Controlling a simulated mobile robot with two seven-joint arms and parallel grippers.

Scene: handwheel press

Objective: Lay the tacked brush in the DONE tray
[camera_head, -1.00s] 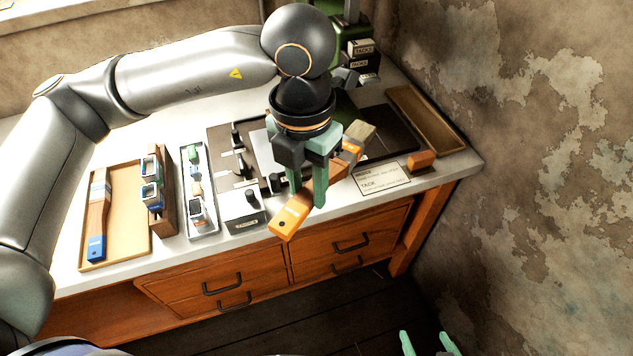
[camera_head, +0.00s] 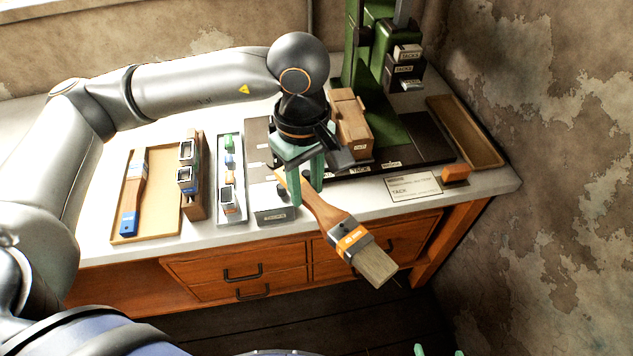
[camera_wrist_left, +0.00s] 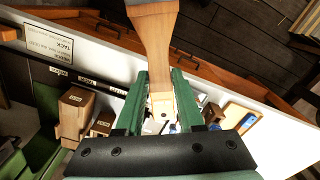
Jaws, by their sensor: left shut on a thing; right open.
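My left gripper (camera_head: 308,190) is shut on the handle of a brush with a wooden handle, an orange-banded metal ferrule (camera_head: 352,240) and pale bristles. The brush hangs in front of the bench's front edge, bristles toward the lower right. In the left wrist view its wooden handle (camera_wrist_left: 155,40) runs between the fingers (camera_wrist_left: 160,95). An empty brown wooden tray (camera_head: 458,128) lies at the bench's right end; I cannot read a DONE label on any tray. My right gripper (camera_head: 438,350) shows only its open fingertips at the bottom edge.
A pale tray (camera_head: 165,190) holds a blue-ended brush, beside a wooden rack (camera_head: 195,190) and a grey tray (camera_head: 230,210) of small parts. The green press (camera_head: 375,60), a wooden block (camera_head: 350,125), a sign card (camera_head: 412,187) and an orange block (camera_head: 456,173) stand toward the right.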

